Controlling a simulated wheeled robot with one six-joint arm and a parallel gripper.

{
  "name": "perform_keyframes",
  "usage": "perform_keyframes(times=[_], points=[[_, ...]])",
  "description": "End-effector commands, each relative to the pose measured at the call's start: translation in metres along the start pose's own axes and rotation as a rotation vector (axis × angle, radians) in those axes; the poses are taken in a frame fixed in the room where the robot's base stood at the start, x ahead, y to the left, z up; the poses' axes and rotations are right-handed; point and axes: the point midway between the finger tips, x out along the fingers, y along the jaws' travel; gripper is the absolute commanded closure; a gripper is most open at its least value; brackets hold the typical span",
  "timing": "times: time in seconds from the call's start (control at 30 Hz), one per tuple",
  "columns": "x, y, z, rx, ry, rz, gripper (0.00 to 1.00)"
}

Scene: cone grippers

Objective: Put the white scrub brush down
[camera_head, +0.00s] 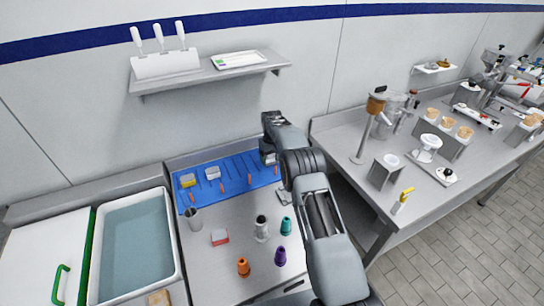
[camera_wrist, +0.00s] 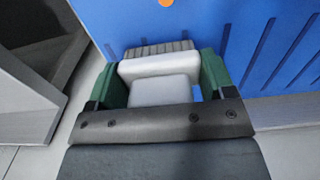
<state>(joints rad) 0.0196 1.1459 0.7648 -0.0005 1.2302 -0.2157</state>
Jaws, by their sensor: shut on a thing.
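The white scrub brush (camera_wrist: 160,67), with grey bristles along its far side, is between the green fingers of my gripper (camera_wrist: 161,78) in the wrist view. The gripper is shut on it. In the head view my gripper (camera_head: 268,156) is at the right end of the blue mat (camera_head: 225,181), and my arm hides most of what it holds. The blue mat (camera_wrist: 265,35) also shows beyond the brush in the wrist view. I cannot tell whether the brush touches the mat.
A yellow-topped brush (camera_head: 188,180) and a whitish brush (camera_head: 213,173) lie on the mat's left part, near several orange pegs. A grey cup (camera_head: 193,219), a red-and-white block (camera_head: 220,237) and cones stand in front. A water basin (camera_head: 135,245) is at left.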

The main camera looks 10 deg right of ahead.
Motion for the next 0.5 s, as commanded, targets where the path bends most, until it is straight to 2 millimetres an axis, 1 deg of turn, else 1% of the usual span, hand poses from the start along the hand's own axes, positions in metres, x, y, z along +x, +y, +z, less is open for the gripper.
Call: perform_keyframes(times=[0.23,0.27,0.4,0.5], points=[[0.0051,-0.0001,0.0001,0.0,0.0,0.0,0.47],[0.0036,-0.0001,0.0,0.0,0.0,0.0,0.21],[0.0034,-0.0001,0.0001,0.0,-0.001,0.0,0.08],[0.0033,0.0,0.0001,0.0,-0.001,0.0,0.0]])
